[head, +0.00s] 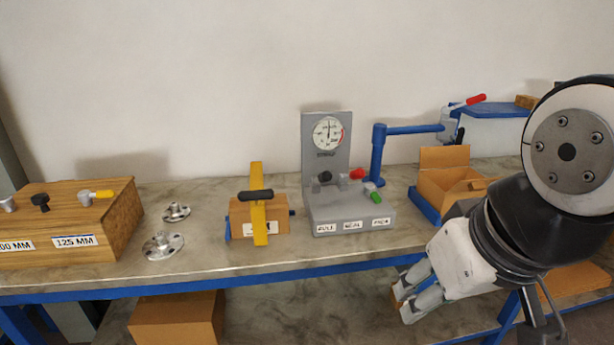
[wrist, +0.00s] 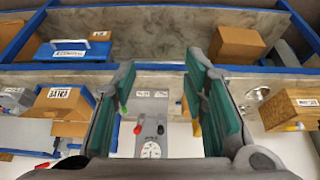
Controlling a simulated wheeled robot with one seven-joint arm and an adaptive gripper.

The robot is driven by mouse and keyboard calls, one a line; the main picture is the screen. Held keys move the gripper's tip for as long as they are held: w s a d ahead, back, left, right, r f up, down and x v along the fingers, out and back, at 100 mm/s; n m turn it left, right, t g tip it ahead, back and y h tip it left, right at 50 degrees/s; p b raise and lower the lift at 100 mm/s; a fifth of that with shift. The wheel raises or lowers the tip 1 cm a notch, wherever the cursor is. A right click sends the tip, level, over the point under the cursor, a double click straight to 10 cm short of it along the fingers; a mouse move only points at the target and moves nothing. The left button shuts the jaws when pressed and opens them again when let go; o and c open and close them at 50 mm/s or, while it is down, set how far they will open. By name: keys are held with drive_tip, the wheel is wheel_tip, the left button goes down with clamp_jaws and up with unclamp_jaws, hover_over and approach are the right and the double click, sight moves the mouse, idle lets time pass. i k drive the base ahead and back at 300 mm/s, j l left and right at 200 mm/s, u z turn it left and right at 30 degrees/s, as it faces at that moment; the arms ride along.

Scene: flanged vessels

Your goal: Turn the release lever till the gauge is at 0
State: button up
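The gauge (head: 328,133) is a round white dial on a grey upright plate; its dark needle looks near vertical, but the numbers are too small to read. The grey stand (head: 350,212) carries a red-tipped lever (head: 352,174), a green-tipped lever (head: 375,197) and a black knob (head: 325,177). I cannot tell which is the release lever. In the wrist view the gauge (wrist: 151,150), red tip (wrist: 137,130) and green tip (wrist: 124,110) show between or beside the fingers. My gripper (head: 404,303) is open and empty, in front of the bench, right of the stand, touching nothing (wrist: 158,85).
A wooden block with a yellow strap (head: 259,225) stands left of the stand. Metal flanges (head: 163,245) and a wooden box with levers (head: 75,220) are farther left. An open carton (head: 450,182) and a blue arm post (head: 378,155) stand right. The bench front has a blue edge.

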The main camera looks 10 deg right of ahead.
sight(370, 189)
drive_tip(key=i+l, duration=0.9)
